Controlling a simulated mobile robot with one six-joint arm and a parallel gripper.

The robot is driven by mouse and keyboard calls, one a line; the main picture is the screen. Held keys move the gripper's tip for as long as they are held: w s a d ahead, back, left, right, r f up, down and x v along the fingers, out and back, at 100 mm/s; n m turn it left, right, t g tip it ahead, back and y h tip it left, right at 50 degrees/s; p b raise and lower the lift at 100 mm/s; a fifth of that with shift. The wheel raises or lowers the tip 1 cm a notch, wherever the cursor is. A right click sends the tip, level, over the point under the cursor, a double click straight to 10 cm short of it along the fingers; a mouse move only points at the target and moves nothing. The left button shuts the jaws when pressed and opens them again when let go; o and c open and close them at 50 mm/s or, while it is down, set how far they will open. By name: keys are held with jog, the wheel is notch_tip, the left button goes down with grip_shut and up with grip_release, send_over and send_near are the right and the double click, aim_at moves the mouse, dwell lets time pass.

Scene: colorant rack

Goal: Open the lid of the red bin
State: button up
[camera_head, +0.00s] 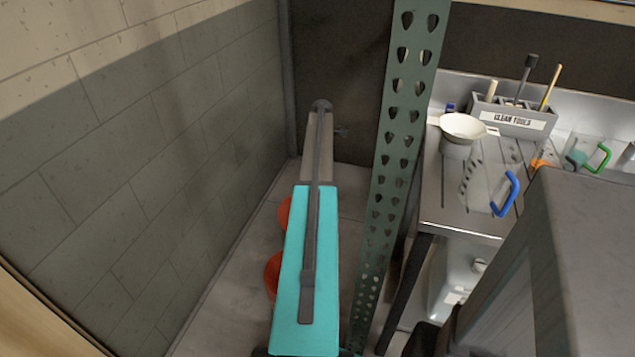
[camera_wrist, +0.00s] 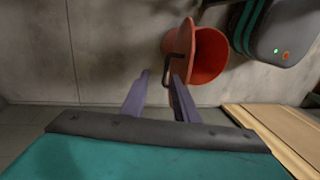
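The red bin (camera_wrist: 211,52) is in the wrist view, upper right of centre, and I see into its mouth, so its lid stands open at least partly. In the head view, red parts of the bin (camera_head: 272,272) show left of my turquoise arm, which hides the rest and the gripper.
A grey block wall (camera_head: 150,150) stands on the left. A green perforated post (camera_head: 385,180) rises close to the right of my arm. Beyond it is a metal bench (camera_head: 460,205) with a tool holder (camera_head: 515,118). A dark device with lights (camera_wrist: 280,35) stands beside the bin.

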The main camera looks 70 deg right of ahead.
jog(key=shift+d+r, duration=0.1)
jog(key=shift+r, duration=0.4)
jog(key=w+a+f+g, duration=0.1)
jog(key=w+a+f, duration=0.45)
jog(key=a, duration=0.35)
jog(key=w+a+f+p, duration=0.1)
jog(key=w+a+f, duration=0.4)
jog(key=a, duration=0.4)
jog(key=w+a+f+g, duration=0.1)
jog(key=w+a+f, duration=0.2)
jog(key=w+a, duration=0.45)
jog(key=a+f, duration=0.3)
jog(key=a, duration=0.5)
jog(key=a+f, duration=0.3)
jog(key=a, duration=0.5)
jog(key=s+a+f+g+p, duration=0.1)
jog(key=s+a+f, duration=0.2)
jog(key=a, duration=0.7)
jog(key=s+a+f+g+p, duration=0.1)
jog(key=s+a+f, duration=0.25)
jog(key=a, duration=0.65)
jog(key=s+a+f+m+g+h, duration=0.1)
jog(key=s+a+h, duration=0.1)
jog(key=s+a, duration=1.3)
jog(key=shift+s, duration=0.8)
